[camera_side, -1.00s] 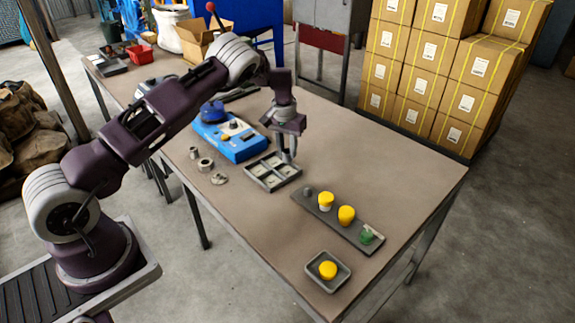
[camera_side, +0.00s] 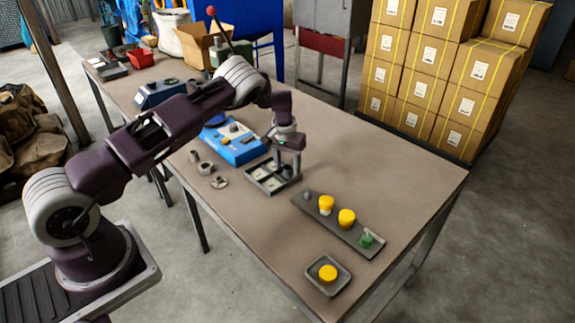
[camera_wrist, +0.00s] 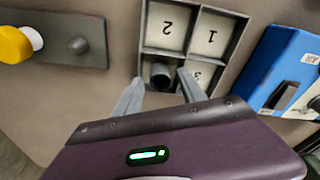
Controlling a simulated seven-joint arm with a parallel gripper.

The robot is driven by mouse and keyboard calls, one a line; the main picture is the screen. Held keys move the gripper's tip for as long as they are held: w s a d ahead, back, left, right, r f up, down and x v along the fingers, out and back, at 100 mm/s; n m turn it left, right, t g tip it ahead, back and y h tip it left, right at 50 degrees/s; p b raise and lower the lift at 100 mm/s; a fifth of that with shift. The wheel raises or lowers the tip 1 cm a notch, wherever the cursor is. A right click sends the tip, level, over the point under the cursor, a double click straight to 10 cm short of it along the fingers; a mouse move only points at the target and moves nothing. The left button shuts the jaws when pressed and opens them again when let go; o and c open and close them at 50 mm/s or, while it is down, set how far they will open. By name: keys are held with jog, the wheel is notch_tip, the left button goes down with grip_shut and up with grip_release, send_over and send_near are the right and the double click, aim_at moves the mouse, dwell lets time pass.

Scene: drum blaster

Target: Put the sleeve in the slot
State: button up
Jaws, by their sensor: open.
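A small dark hollow cylinder, apparently the sleeve (camera_wrist: 160,73), stands in the near-left compartment of the grey divided tray (camera_wrist: 141,35) in the wrist view. Other compartments show the numbers 1, 2 and 3; the 3 is partly covered by a finger. My gripper (camera_wrist: 159,92) is open, with one finger on each side of the cylinder; I cannot tell whether they touch it. In the side view, my gripper (camera_side: 286,170) is low over the tray (camera_side: 262,189). The cylinder is not clearly visible there.
A blue device (camera_side: 240,152) stands behind the tray. Metal rings (camera_side: 206,168) lie left of it. A dark strip (camera_side: 335,224) holds a grey peg, yellow-topped pieces and a green piece. A small dish (camera_side: 328,286) holds a yellow piece. The table's right side is clear.

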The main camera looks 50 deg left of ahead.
jog(key=s+d+r, duration=0.2)
jog(key=s+r, duration=0.1)
jog(key=r, duration=0.6)
jog(key=s+d+r+t+h, duration=0.1)
jog(key=s+d+r, duration=0.15)
jog(key=r, duration=0.65)
jog(key=s+d+r, duration=0.2)
jog(key=d+r, duration=0.1)
jog(key=r, duration=0.6)
jog(key=s+d+r+m+t+h, duration=0.1)
jog(key=s+d+r, duration=0.25)
jog(key=s, duration=0.25)
jog(key=s+d+r, duration=0.3)
jog(key=s+r, duration=0.2)
jog(key=s, duration=0.1)
jog(key=s+d+f+m+t+y, duration=0.1)
jog(key=s+d+m+t, duration=0.1)
jog(key=s, duration=1.8)
jog(key=shift+s+d+m, duration=0.25)
jog(key=shift+d+m, duration=0.45)
jog(key=shift+d, duration=0.45)
